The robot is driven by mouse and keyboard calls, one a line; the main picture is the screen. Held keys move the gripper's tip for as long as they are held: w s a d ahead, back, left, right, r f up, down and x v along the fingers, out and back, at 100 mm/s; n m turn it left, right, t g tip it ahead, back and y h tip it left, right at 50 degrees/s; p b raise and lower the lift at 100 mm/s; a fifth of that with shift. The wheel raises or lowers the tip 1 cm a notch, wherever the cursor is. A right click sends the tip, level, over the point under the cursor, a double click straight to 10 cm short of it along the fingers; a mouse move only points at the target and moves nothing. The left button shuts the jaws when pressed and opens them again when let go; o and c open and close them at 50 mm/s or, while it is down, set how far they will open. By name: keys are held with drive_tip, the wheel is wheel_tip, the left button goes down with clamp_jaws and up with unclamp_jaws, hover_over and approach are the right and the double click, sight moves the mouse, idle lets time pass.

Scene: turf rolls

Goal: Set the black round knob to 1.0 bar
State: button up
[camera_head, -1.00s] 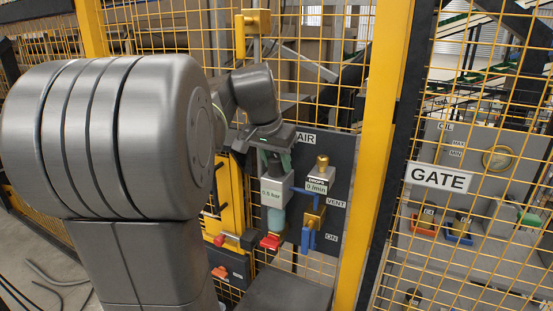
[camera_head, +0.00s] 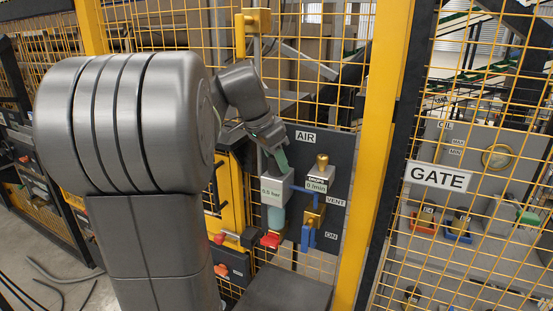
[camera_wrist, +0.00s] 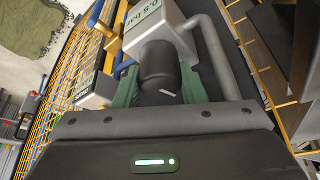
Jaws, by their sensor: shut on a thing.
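The black round knob (camera_wrist: 158,68) sits on a grey regulator block (camera_wrist: 172,28) in the wrist view. A white mark shows on the knob. My gripper (camera_wrist: 160,88) has its green fingers on either side of the knob and is shut on it. In the head view my gripper (camera_head: 278,157) is tilted on top of the regulator block (camera_head: 275,188), and the knob is hidden there. The block's display (camera_head: 272,194) reads 0.5 bar. A blue-green bowl hangs below the block.
The block is on a dark AIR panel (camera_head: 340,165). To its right are a flow meter (camera_head: 318,183) reading 0 l/min and a blue valve handle (camera_head: 308,238). A red handle (camera_head: 270,240) is below. A yellow post (camera_head: 368,150) and mesh fence stand close by.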

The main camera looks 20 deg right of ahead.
drive_tip(key=shift+r, duration=0.1)
drive_tip(key=o, duration=0.7)
